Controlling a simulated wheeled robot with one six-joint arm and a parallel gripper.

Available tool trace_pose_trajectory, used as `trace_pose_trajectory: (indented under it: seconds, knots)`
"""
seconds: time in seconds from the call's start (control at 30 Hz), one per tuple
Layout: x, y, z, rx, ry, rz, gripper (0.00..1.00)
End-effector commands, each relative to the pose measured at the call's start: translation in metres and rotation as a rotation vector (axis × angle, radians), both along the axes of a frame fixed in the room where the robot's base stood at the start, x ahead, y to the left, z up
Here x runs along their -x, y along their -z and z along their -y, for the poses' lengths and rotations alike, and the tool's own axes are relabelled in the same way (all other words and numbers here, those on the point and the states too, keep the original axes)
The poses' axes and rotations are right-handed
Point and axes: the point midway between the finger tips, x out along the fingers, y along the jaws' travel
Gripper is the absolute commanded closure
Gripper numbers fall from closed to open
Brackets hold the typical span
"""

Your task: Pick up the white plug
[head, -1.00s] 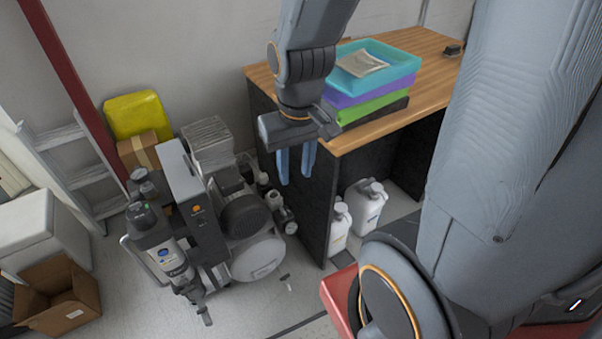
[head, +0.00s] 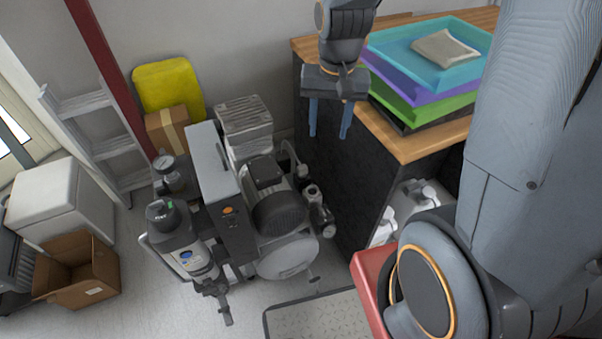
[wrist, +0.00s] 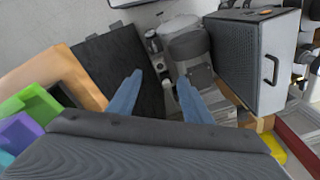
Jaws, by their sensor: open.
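I cannot make out the white plug for sure in either view. My gripper (head: 329,135) is open, its two blue fingers pointing down, with nothing seen between them. In the head view it appears in front of the desk's dark side panel, above and right of the compressor (head: 288,256). In the wrist view my gripper (wrist: 160,78) has its fingers spread toward the compressor's grey parts (wrist: 188,45). A small pale part (wrist: 168,90) shows between the fingers there, too small to identify.
The wooden desk (head: 405,145) carries stacked coloured trays (head: 395,65), with white jugs (head: 420,197) below. A yellow case (head: 168,88), a ladder (head: 85,125) and an open cardboard box (head: 75,280) stand left. A floor plate (head: 320,318) lies in front; bare floor shows at bottom left.

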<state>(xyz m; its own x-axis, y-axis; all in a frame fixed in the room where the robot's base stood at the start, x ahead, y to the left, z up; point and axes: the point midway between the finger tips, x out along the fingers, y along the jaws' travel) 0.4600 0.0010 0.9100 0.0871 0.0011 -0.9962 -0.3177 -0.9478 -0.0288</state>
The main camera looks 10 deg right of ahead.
Motion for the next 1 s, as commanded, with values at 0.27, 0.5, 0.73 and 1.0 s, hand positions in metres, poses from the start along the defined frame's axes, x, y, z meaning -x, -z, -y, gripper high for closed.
trace_pose_trajectory:
  seconds: [0.27, 0.5, 0.73, 1.0]
  knots:
    - [-0.118, 0.141, -0.001, -0.029, 0.431, -0.04, 0.55]
    - [-0.195, 0.259, 0.0, -0.04, 0.79, -0.066, 0.55]
    - [-0.232, 0.328, 0.0, -0.044, 1.002, -0.079, 0.55]
    - [-0.239, 0.355, 0.0, -0.045, 1.052, -0.08, 0.55]
